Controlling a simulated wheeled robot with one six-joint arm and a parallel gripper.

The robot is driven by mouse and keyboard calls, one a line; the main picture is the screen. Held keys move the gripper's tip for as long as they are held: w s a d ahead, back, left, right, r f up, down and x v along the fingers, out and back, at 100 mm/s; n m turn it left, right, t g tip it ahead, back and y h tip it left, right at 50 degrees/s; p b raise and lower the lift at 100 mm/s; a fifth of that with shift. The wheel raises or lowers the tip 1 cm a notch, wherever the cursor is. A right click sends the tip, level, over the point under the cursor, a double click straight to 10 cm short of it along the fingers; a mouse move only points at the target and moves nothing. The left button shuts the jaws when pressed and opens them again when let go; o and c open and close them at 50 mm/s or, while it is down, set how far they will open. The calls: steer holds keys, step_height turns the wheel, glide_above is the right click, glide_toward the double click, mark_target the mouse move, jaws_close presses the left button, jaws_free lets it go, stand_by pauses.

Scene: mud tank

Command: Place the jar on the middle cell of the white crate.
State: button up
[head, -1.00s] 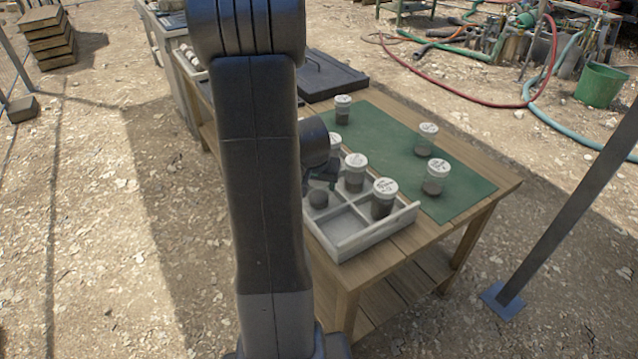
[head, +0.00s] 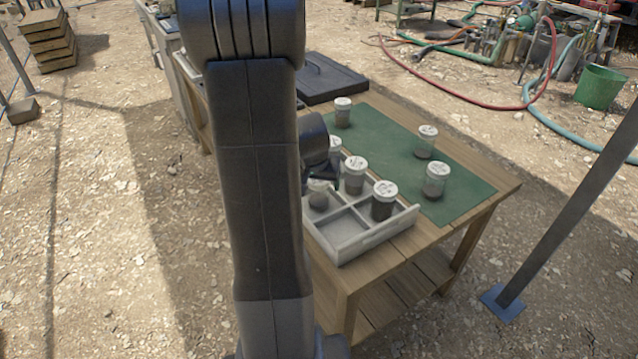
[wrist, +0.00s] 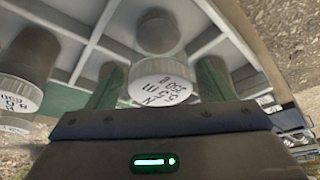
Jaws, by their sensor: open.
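The jar (head: 318,199) has a white lid and dark contents and stands in the white crate (head: 378,236). It looks upright in a middle cell on the crate's near-left side, with an empty cell in front. In the wrist view its lettered lid (wrist: 163,80) lies between my two green fingers, with a gap on each side. My gripper (wrist: 158,86) is open around the lid. In the head view my gripper (head: 322,180) is small and dark above the jar, partly covering it. My arm hides the crate's left end.
Other jars stand in the crate, such as one (head: 384,202) at the front right and one (head: 355,177) behind it. Three more jars, including one (head: 435,182) at the right, stand on the green mat (head: 385,140). A black case (head: 332,78) lies at the table's back.

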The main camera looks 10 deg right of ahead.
steer(key=p+v, duration=0.1)
steer(key=v, duration=0.9)
